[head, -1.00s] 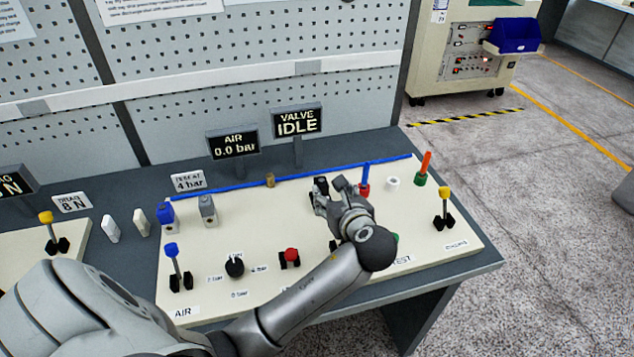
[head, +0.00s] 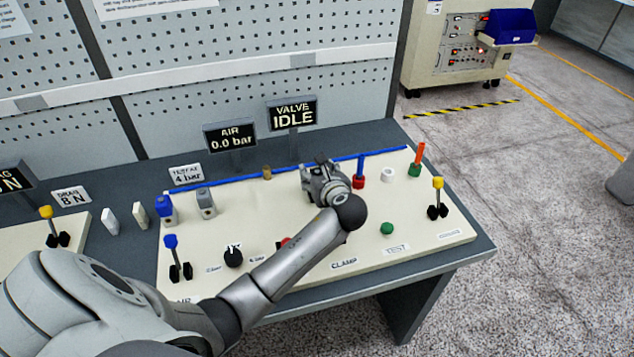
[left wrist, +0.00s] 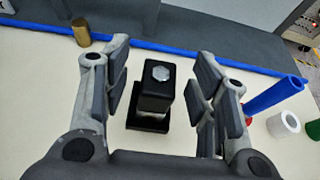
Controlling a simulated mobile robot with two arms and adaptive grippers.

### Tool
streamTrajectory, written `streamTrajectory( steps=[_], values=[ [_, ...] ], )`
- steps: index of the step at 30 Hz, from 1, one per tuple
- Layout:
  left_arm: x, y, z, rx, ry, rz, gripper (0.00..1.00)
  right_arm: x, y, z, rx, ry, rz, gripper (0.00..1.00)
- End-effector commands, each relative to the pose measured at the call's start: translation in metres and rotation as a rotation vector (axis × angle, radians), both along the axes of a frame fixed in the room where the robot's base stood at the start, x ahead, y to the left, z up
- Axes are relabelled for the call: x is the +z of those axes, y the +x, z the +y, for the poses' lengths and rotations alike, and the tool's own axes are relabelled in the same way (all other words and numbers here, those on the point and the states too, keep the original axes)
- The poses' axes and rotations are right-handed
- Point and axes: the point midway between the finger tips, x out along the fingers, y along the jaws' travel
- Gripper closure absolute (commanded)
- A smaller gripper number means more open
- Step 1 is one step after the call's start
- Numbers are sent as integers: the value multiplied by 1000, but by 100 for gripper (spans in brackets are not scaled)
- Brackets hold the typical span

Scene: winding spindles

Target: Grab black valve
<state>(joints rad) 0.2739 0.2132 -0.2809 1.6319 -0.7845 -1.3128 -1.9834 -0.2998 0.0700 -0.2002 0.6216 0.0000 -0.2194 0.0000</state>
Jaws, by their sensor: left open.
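The black valve (left wrist: 154,92) stands upright on a black base on the cream panel in the left wrist view, with a silver hex top. My left gripper (left wrist: 162,80) is open, with one finger on each side of the valve and a visible gap to both. In the head view my left gripper (head: 318,172) is over the back middle of the panel and mostly hides the valve. My right gripper is not in view.
Right of the gripper stand a red part with a blue tube (head: 359,172), a white ring (head: 388,174) and a green part with an orange tube (head: 416,162). A brass cylinder (left wrist: 81,32) is at back left. A blue strip (head: 230,183) runs behind.

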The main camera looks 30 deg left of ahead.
Motion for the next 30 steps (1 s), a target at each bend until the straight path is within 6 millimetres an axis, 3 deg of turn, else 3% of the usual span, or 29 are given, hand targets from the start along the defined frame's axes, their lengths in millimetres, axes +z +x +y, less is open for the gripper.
streamTrajectory(
  steps=[2, 14, 23, 30],
  values=[
    [0, 0, 0, 0, 0, 0, 46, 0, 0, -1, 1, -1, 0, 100],
    [0, 0, 0, 0, 0, 0, 98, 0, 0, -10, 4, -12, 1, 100],
    [2, 0, 0, 0, 0, -1, 99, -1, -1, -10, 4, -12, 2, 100],
    [27, 1, 0, 0, 0, -9, 99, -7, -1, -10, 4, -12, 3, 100]
  ],
)
